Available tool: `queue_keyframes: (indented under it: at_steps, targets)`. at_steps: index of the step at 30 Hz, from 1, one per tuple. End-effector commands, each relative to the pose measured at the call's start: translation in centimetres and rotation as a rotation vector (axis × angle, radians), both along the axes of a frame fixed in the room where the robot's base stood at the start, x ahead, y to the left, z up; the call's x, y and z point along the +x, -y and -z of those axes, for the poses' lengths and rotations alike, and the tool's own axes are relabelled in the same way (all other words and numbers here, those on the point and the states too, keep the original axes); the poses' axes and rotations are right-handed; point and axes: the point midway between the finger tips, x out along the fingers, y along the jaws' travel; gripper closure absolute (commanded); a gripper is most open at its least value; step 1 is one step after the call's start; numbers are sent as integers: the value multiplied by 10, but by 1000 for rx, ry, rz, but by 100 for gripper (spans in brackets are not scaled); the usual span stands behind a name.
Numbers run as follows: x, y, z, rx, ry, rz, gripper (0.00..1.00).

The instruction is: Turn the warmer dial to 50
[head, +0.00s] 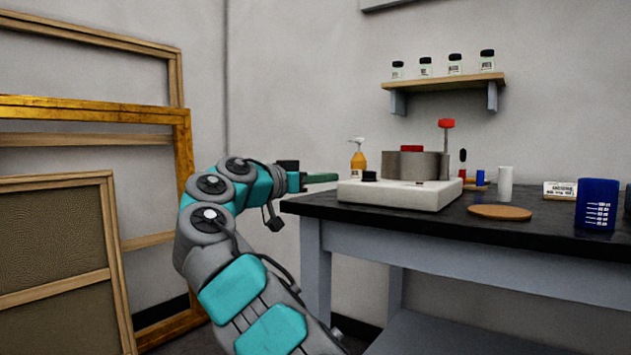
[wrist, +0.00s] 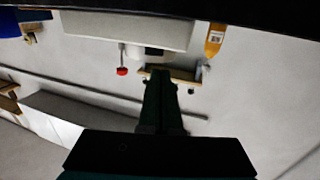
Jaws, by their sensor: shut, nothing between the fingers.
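The warmer (head: 400,194) is a low white box near the left end of the dark-topped table. A grey pot (head: 425,165) with something red in it stands on top. A small black knob, likely the dial (head: 369,176), sits at the warmer's left end; its setting is too small to read. My gripper (head: 336,177) is shut and empty, pointing right at about the knob's height, just left of it and seemingly apart. In the wrist view, which looks upside down, my dark shut fingers (wrist: 160,75) point toward the white warmer (wrist: 125,28); I cannot make out the knob there.
An orange pump bottle (head: 358,161) stands behind the warmer. A red-topped post (head: 446,135) rises beside the pot. A round cork mat (head: 500,212), white cylinder (head: 505,183) and blue beaker (head: 597,205) are to the right. Wooden frames (head: 185,165) lean at the left.

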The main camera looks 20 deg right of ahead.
Motion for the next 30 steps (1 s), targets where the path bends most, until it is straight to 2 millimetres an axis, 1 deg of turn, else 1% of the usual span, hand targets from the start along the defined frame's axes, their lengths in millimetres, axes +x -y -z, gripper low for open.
queue_keyframes:
  at_steps: [1,6,9,13,18,30]
  targets:
    - [4,10,0,2,0,2,100]
    - [16,42,0,4,-1,4,100]
    - [25,59,1,2,-2,1,100]
    - [31,77,0,3,0,3,100]
    - [35,86,-1,1,1,2,100]
    - [36,86,-1,1,1,3,100]
